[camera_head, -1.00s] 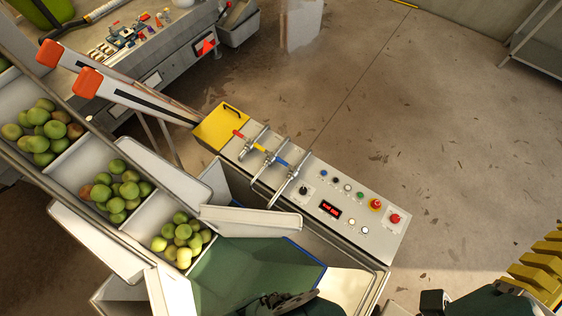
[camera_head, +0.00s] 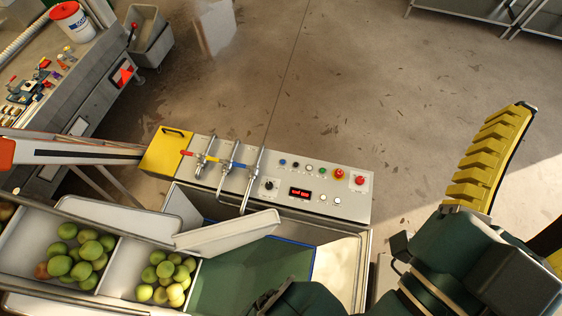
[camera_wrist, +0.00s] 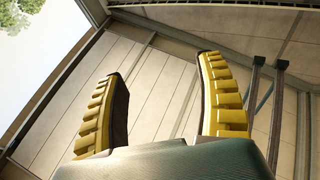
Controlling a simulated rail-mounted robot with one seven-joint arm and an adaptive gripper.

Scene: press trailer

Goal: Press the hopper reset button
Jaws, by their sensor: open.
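The control panel (camera_head: 235,188) is a pale sloped box in the head view. The labels are too small to read, so I cannot tell which is the hopper reset button. My gripper, with ridged yellow fingers, is right of the panel, clear of it. The wrist view shows my gripper (camera_wrist: 160,70) open and empty, facing a wall.
Bins of green fruit (camera_head: 165,278) and a green chute (camera_head: 250,278) lie in front. A cluttered bench (camera_head: 85,75) stands upper left.

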